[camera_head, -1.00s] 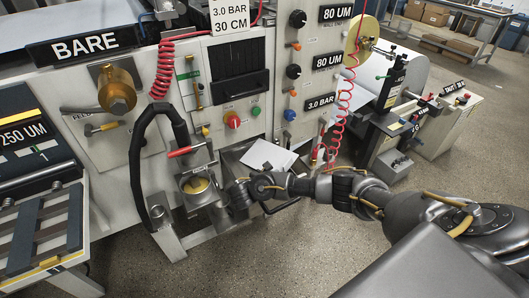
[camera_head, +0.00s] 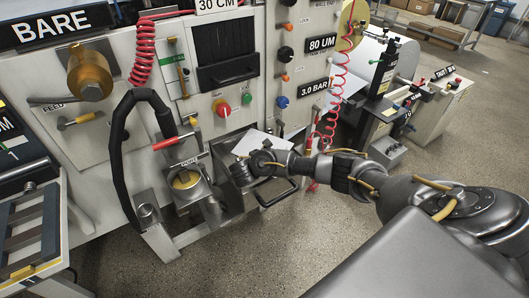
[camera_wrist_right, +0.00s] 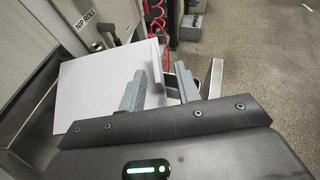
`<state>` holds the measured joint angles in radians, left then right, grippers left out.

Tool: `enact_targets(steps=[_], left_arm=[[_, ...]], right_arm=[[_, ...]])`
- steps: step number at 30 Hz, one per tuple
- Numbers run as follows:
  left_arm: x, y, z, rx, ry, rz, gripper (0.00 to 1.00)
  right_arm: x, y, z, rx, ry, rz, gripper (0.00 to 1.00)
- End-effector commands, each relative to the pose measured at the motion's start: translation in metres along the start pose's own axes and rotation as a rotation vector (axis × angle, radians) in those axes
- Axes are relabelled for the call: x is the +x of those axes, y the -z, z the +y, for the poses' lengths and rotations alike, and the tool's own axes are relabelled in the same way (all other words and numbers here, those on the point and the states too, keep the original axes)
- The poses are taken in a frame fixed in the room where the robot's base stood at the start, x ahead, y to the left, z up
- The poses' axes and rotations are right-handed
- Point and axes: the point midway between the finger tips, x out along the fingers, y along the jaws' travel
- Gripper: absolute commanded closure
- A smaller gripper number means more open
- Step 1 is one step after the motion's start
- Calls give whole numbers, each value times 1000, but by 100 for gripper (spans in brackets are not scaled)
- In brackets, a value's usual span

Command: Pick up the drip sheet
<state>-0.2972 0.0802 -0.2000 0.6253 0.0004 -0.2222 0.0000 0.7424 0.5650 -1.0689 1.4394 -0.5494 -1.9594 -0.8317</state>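The drip sheet, a white sheet (camera_head: 262,141), lies in a metal tray (camera_head: 221,150) low on the front of the machine. In the right wrist view the white sheet (camera_wrist_right: 92,92) fills the left middle, with a raised edge along its right side. My right gripper (camera_head: 242,172) is at the near side of the sheet and covers part of it. In the right wrist view the right gripper (camera_wrist_right: 162,80) is open, with one finger over the sheet and the other beyond its right edge. I cannot tell whether either finger touches it. My left gripper is not in view.
A black handle (camera_head: 278,196) sticks out at the tray front. A cup-like pot (camera_head: 186,180) and a black hose (camera_head: 117,150) stand to the left. Red coiled hoses (camera_head: 322,140) hang to the right. The speckled floor (camera_head: 240,255) in front is clear.

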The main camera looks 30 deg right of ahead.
Motion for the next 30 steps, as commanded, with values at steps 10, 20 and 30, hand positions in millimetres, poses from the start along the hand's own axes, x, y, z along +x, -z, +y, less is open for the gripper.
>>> enact_targets(steps=[10, 20, 30], left_arm=[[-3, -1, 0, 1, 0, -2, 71], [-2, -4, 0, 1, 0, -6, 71], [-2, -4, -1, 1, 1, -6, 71]], right_arm=[[36, -8, 4, 0, 2, -3, 67], [52, -6, 5, 1, -1, 0, 67], [51, -6, 4, 0, -1, 0, 100]])
